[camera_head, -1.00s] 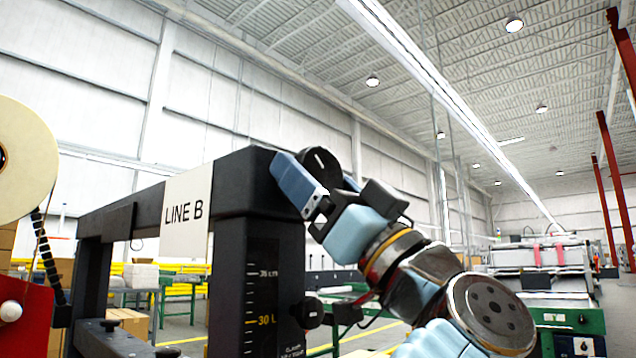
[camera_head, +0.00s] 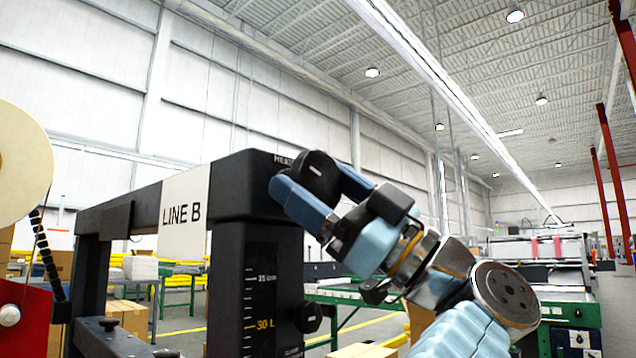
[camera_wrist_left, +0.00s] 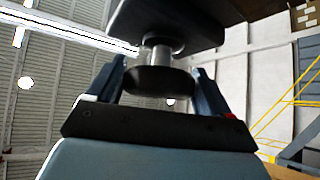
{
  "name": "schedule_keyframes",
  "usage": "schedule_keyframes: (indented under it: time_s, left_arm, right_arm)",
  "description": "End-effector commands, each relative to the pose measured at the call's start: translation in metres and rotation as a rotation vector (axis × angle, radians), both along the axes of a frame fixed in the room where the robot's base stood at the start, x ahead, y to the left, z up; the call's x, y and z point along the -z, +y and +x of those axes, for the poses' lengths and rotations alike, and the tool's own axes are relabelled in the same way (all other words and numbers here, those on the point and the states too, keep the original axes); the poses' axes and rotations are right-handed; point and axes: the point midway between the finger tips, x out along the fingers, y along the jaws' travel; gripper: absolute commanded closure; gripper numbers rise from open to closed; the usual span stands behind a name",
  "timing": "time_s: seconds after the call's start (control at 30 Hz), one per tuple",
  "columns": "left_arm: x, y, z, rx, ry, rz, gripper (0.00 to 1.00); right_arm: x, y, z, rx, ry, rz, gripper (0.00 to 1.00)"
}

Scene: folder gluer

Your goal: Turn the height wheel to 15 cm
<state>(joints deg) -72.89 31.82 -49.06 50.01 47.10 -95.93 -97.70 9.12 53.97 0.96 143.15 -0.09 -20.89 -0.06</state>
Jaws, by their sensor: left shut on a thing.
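The black height wheel (camera_head: 317,172) sits on the top corner of a dark machine frame (camera_head: 255,205), beside partly hidden white lettering. My left gripper (camera_head: 313,180) has its two blue-grey fingers on either side of the wheel and is shut on it. In the left wrist view, the wheel (camera_wrist_left: 158,82) is a dark disc between the fingers, on a short metallic shaft below the dark frame. A scale (camera_head: 262,315) on the frame's upright shows marks labelled 35 and 30. The scale's lower part is out of view, and I cannot tell the set height. My right gripper is not in view.
A black side knob (camera_head: 308,317) sticks out of the upright below my left arm. A white LINE B sign (camera_head: 185,212) hangs on the crossbeam. A cream roll (camera_head: 22,165) is at the far left. Green conveyors (camera_head: 345,300) stand behind.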

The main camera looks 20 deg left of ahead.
Motion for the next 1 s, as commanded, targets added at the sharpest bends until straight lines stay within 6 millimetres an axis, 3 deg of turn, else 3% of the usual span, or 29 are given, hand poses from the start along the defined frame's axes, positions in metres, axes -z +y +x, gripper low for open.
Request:
schedule_keyframes:
  time_s: [0.17, 0.2, 0.33, 0.67, 1.0]
  left_arm:
    - [0.000, 0.000, 0.000, 0.000, 0.000, 0.000, 0.51]
    - [0.000, 0.000, 0.000, 0.000, 0.000, 0.000, 0.17]
    - [0.000, 0.000, 0.000, 0.000, 0.000, 0.000, 0.00]
    - [0.007, -0.008, 0.001, 0.001, 0.001, 0.002, 0.00]
    - [0.055, -0.067, 0.006, 0.001, 0.001, 0.002, 0.00]
  right_arm:
    - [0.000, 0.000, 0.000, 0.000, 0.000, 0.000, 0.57]
    - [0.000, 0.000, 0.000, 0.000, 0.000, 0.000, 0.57]
    - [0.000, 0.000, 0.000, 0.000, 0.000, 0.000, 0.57]
    - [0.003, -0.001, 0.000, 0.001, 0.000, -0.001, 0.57]
    - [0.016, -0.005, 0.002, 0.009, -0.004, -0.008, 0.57]
